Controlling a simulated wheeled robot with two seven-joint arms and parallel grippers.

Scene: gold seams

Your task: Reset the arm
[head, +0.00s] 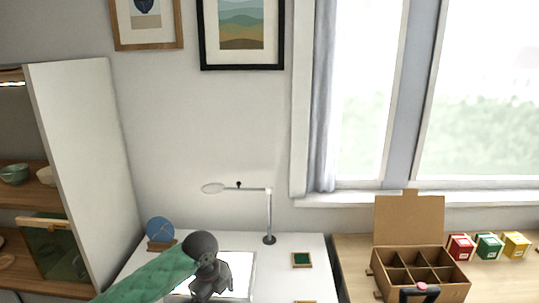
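My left arm (150,278) comes in from the lower left in a green patterned sleeve and ends in a dark grey wrist (201,246). The dark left gripper (208,288) points down over a bright white panel (240,268) on the white table. Its fingertips are not clear, so I cannot tell whether it is open or holds anything.
A lamp (269,215), a blue disc on a stand (160,231) and a small green-topped block (302,260) stand on the white table (290,245). Shelves (20,197) stand left.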

